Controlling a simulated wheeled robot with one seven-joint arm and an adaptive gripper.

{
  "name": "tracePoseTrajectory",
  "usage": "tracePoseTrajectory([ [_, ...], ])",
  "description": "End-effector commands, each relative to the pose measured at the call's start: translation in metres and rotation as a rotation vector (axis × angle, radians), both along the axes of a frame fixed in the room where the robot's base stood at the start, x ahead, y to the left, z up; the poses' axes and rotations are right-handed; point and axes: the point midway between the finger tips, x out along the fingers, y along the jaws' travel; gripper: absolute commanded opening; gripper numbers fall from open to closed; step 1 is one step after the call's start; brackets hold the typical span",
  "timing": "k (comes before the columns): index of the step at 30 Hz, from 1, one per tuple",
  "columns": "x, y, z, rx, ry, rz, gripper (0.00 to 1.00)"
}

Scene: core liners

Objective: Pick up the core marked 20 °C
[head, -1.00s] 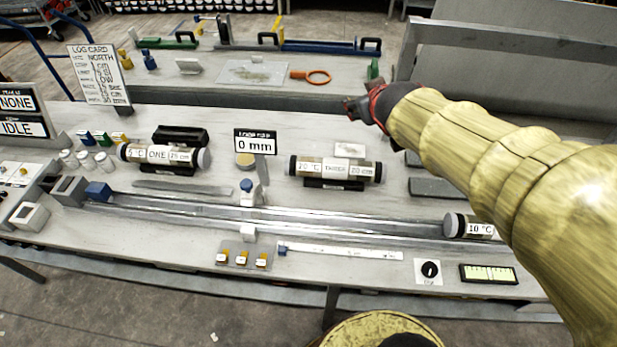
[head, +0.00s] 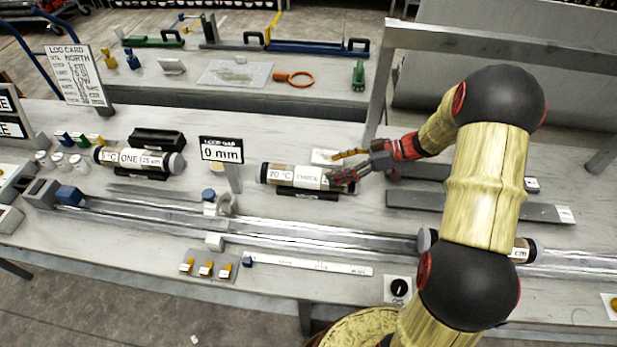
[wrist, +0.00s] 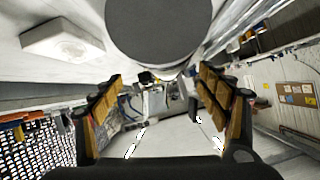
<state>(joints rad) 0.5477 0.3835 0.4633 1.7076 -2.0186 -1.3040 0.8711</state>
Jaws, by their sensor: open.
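The core marked 20 °C (head: 292,174) lies on a dark cradle (head: 300,192) in the middle of the bench. It is a horizontal tube with white labels; its right end is partly hidden by my gripper. My gripper (head: 344,168) is open at that right end, one finger on the far side and one on the near side. In the wrist view, my gripper's fingers (wrist: 162,78) are spread wide. A large dark grey round face (wrist: 155,30), apparently the core's end, fills the top middle, just beyond the fingertips. Contact cannot be told.
The ONE core (head: 140,158) lies to the left, and another core (head: 523,250) lies in the long rail behind my arm. The 0 mm sign (head: 221,150) stands left of the 20 °C core. A white block (head: 323,156) sits close behind it. Grey bars (head: 480,204) lie right.

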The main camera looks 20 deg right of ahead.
Motion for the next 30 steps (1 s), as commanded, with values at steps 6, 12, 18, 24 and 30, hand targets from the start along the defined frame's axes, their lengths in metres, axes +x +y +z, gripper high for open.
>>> tracePoseTrajectory([
  [6, 0.002, 0.019, -0.012, 0.007, 0.008, 0.011, 0.75],
  [12, 0.005, 0.031, -0.017, 0.005, 0.006, 0.009, 0.75],
  [18, 0.009, 0.055, -0.028, 0.006, 0.006, 0.010, 0.75],
  [24, 0.014, 0.069, -0.033, 0.005, 0.005, 0.007, 0.75],
  [30, 0.014, 0.069, -0.032, 0.005, 0.005, 0.006, 0.74],
])
